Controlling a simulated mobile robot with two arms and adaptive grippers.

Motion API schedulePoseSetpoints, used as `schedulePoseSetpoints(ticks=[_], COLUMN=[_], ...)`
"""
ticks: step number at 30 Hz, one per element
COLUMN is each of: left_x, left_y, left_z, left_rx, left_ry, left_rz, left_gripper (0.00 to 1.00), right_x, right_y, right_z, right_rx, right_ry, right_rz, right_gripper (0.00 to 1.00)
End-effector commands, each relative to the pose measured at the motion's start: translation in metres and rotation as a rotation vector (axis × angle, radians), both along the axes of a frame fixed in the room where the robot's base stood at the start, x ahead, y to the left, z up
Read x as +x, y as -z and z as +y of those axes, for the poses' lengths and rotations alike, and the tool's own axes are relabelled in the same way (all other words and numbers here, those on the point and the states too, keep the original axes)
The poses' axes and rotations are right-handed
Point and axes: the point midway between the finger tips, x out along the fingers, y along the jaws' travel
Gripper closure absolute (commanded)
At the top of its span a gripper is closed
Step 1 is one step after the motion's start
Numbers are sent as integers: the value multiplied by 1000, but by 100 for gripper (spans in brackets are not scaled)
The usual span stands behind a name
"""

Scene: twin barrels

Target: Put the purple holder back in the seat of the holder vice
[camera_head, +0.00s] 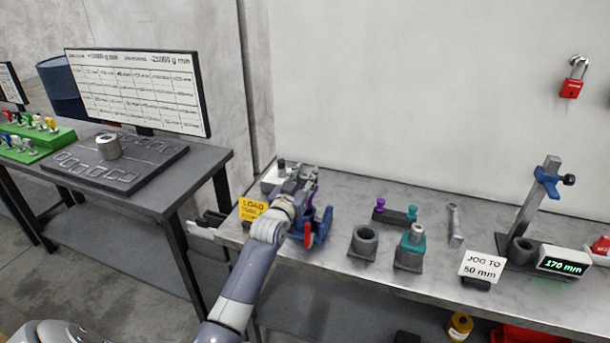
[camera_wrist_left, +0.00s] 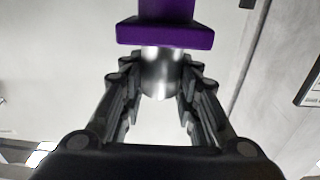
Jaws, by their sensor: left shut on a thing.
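The purple holder (camera_wrist_left: 165,36) shows at the top of the left wrist view, with a wide purple flange and a shiny metal cylinder below it. My left gripper (camera_wrist_left: 160,88) is shut on the metal cylinder. In the head view my left gripper (camera_head: 301,196) is over the left end of the steel bench, and only a little purple shows by it. A grey block with an empty round seat (camera_head: 364,240) stands to its right. A similar block beside it holds a teal holder (camera_head: 412,243). I cannot tell for sure which block is the holder vice. My right gripper is out of view.
A blue and red object (camera_head: 318,227) stands close to my left gripper. A small rack (camera_head: 393,214) with purple and teal knobs, a wrench (camera_head: 455,224), a "JOG TO 50 mm" sign (camera_head: 481,267) and a stand with a blue clamp (camera_head: 545,183) are farther right.

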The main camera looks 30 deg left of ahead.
Motion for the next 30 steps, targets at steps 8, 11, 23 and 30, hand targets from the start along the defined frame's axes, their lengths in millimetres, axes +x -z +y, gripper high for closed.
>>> schedulePoseSetpoints(ticks=[8, 11, 23, 30], left_x=[0, 0, 0, -1], left_y=[-1, -1, -2, -1], left_z=[0, 0, 0, 0], left_rx=[2, 2, 2, 2], left_ry=[0, 0, 0, 0], left_rz=[-8, -8, -7, -8], left_gripper=[100, 100, 100, 100], right_x=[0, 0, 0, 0], right_y=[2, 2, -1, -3], right_z=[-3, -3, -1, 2], right_rx=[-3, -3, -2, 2], right_ry=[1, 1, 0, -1], right_rz=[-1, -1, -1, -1], right_gripper=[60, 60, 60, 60])
